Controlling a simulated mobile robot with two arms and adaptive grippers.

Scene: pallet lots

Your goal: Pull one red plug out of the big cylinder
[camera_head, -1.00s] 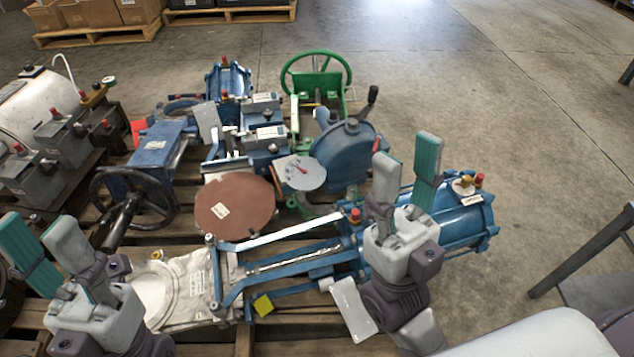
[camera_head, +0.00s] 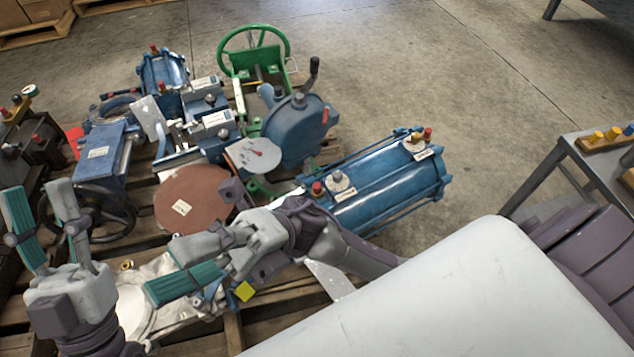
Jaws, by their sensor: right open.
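The big blue cylinder (camera_head: 375,196) lies on the pallet right of centre. One red plug (camera_head: 317,187) stands at its near left end, beside a grey round fitting. Another red plug (camera_head: 428,133) stands at its far right end, next to a yellow one. My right gripper (camera_head: 168,268) is open and empty, its fingers pointing left over the pale valve body, left of the cylinder and apart from both plugs. My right forearm passes just in front of the cylinder's near left end. My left gripper (camera_head: 38,208) is open and empty at the left edge, fingers up.
A grey table (camera_head: 566,146) at right carries a board with yellow plugs (camera_head: 598,136). Blue valves, a brown disc (camera_head: 200,198) and a green handwheel (camera_head: 252,42) crowd the pallet. Open floor lies beyond the cylinder. My white base covers the lower right.

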